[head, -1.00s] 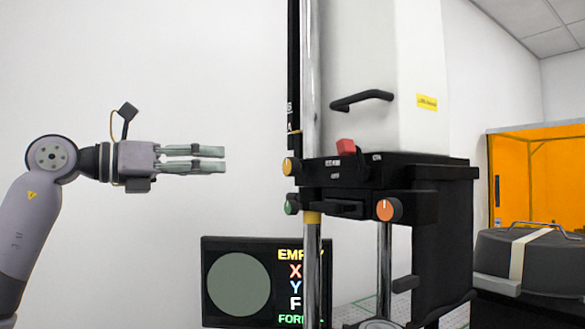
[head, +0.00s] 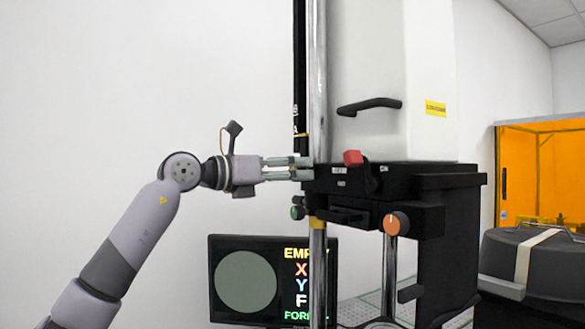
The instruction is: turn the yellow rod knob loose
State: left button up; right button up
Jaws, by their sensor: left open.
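My left gripper (head: 306,168) points right, with its two fingers one above the other and a gap between them. It is open. Its fingertips are at the left side of the black head block (head: 400,178) of the instrument, where the yellow rod knob sits. The knob is hidden by the fingers in the current view, so I cannot tell whether they touch it or are around it. My right gripper is not in view.
A green knob (head: 297,212) sits just below the fingers. A chrome column (head: 318,80) rises beside the fingertips. A display (head: 222,312) stands below. The left side is free.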

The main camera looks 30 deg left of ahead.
pick_arm(q)
jog(key=shift+w+d, duration=0.1)
jog(key=shift+w, duration=0.05)
jog(key=c, duration=1.2)
jog(key=shift+o, duration=0.2)
jog(key=shift+m, duration=0.4)
jog(key=m+p, duration=0.5)
jog(key=m, duration=1.1)
jog(key=shift+m, duration=0.3)
